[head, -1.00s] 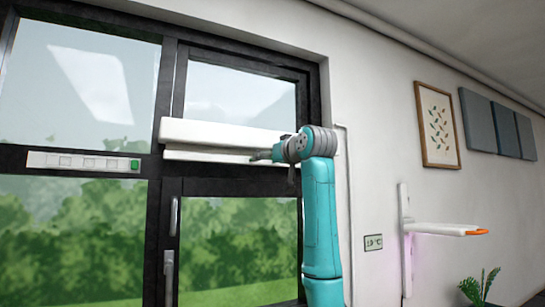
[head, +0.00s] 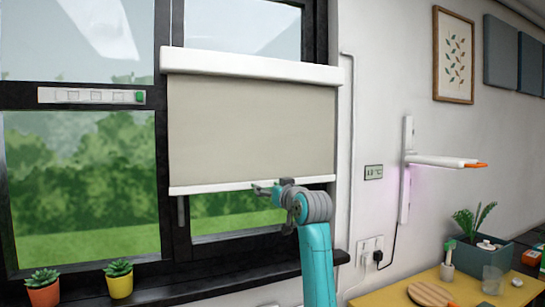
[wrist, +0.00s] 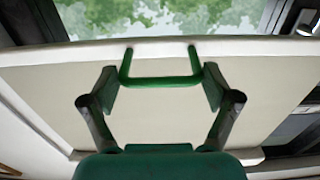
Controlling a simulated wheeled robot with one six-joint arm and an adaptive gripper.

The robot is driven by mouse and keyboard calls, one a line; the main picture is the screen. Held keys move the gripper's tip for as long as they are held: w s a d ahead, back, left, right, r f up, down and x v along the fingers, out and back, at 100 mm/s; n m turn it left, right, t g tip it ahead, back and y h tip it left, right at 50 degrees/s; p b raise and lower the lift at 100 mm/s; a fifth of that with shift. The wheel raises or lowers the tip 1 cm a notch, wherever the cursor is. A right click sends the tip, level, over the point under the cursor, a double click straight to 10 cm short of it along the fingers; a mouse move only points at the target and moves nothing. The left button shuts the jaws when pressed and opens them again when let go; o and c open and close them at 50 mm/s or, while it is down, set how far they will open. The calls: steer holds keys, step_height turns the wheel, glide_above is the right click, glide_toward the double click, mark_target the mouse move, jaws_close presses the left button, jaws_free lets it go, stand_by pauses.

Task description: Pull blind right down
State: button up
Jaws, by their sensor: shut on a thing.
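The right blind (head: 250,125) is a beige sheet hanging from a white cassette (head: 250,66) over the right window. Its white bottom bar (head: 225,186) hangs low, with a strip of window showing beneath. My gripper (head: 264,189) is at the bottom bar, right of its middle. In the wrist view, a green U-shaped handle (wrist: 160,80) sticks out from the bar (wrist: 60,54). The handle is too small to make out in the head view.
Two potted succulents (head: 119,278) stand on the dark sill. A yellow table (head: 395,296) with a plant box (head: 500,262) is at lower right. A white lamp (head: 440,160) is on the right wall.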

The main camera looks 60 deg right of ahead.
step_height(320, 180, down, 27)
steer(key=shift+d, duration=0.15)
steer(key=shift+s, duration=0.1)
steer(key=o, duration=1.4)
steer(key=v, duration=1.2)
